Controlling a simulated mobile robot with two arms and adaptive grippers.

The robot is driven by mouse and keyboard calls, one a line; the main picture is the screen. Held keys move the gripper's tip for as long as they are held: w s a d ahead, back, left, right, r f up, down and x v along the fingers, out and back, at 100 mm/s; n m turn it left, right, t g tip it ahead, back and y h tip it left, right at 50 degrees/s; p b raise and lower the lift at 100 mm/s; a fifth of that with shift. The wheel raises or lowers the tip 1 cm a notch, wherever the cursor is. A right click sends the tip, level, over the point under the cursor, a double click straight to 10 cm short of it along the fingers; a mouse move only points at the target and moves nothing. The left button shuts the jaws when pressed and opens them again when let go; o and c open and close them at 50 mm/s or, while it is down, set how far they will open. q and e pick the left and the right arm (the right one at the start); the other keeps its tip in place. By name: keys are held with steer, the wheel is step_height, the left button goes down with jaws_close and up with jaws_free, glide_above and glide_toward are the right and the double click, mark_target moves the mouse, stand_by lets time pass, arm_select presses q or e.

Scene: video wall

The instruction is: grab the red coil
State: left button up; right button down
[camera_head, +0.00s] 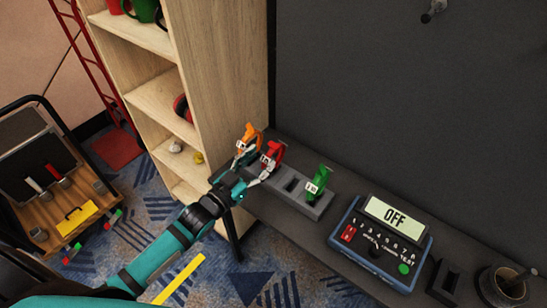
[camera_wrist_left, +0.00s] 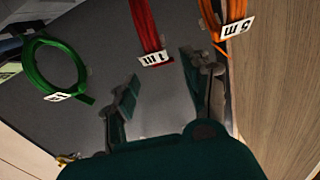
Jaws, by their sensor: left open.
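The red coil (camera_head: 274,150) stands in a dark grey holder (camera_head: 310,208) on the bench, between an orange coil (camera_head: 250,133) and a green coil (camera_head: 321,179). In the left wrist view the red coil (camera_wrist_left: 146,24) carries a white "1 m" tag and its far end is cut off by the frame. My left gripper (camera_head: 249,168) is open and close to the red coil. In the wrist view its fingers (camera_wrist_left: 158,84) are spread, with the coil just beyond the gap between them and nothing held. My right gripper is not in view.
The orange coil (camera_wrist_left: 237,12), tagged "5 m", is close to one finger; the green coil (camera_wrist_left: 54,68) is farther off. A blue tester (camera_head: 378,243) reading "OFF" stands to the right on the bench. A wooden shelf (camera_head: 222,75) rises beside the holder.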

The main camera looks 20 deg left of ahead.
mark_target(270, 152)
arm_select(q)
steer(key=x, duration=0.3)
steer(key=p+x, duration=0.1)
steer(key=x, duration=0.2)
steer(key=shift+w+d+f, duration=0.15)
steer(key=shift+w+f, duration=0.05)
steer(key=shift+w, duration=0.2)
steer(key=shift+s, duration=0.1)
jaws_close()
